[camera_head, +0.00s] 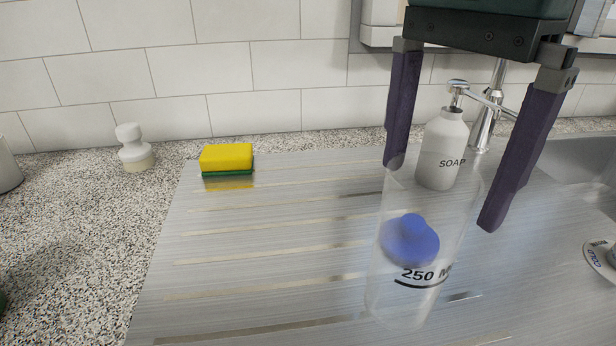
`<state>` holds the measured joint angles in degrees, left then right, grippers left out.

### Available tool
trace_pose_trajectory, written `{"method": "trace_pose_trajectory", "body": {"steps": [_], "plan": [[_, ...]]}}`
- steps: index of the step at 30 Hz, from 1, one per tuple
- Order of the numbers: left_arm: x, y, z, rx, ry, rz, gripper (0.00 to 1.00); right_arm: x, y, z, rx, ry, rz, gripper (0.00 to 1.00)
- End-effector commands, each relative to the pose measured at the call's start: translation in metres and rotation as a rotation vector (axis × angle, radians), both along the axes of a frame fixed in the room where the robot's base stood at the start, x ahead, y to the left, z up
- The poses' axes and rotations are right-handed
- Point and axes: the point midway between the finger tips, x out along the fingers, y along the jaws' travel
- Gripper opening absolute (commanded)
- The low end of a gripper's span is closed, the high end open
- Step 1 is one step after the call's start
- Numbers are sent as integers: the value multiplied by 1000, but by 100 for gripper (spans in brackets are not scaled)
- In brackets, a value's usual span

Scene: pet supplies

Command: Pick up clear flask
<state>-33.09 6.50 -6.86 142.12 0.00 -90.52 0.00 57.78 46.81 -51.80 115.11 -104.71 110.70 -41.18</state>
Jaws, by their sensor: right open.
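The clear flask (398,305) is a tall transparent cylinder with a black "250" marking, standing upright on the metal drainboard at centre right. My right gripper (442,196) comes down from above with its two dark purple fingers spread wide and nothing held. In the picture the fingertips lie on either side of the flask's upper part. I cannot tell how deep the flask sits between them. A blue round object with a knob (410,240) shows through the clear wall; whether it is inside or behind is unclear. My left gripper is out of view.
A white soap dispenser (441,150) stands behind the flask, near a chrome faucet (487,120). A yellow and green sponge (227,158) and a white knobbed object (133,148) are at the back left. The drainboard's left part (270,250) is clear. A sink (590,175) is at right.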

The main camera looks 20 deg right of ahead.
Motion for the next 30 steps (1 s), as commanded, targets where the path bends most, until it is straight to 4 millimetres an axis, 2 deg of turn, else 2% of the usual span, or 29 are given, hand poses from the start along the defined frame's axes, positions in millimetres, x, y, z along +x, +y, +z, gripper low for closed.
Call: {"method": "trace_pose_trajectory", "body": {"steps": [3,10,18,26,30], "plan": [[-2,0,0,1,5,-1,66,-1,0,-20,0,4,0,100],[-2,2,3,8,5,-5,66,0,1,-39,0,3,0,100],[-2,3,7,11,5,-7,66,2,4,-79,2,2,-1,100],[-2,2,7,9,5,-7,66,2,4,-83,1,-2,1,100],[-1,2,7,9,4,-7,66,2,4,-83,1,-2,1,86]]}}
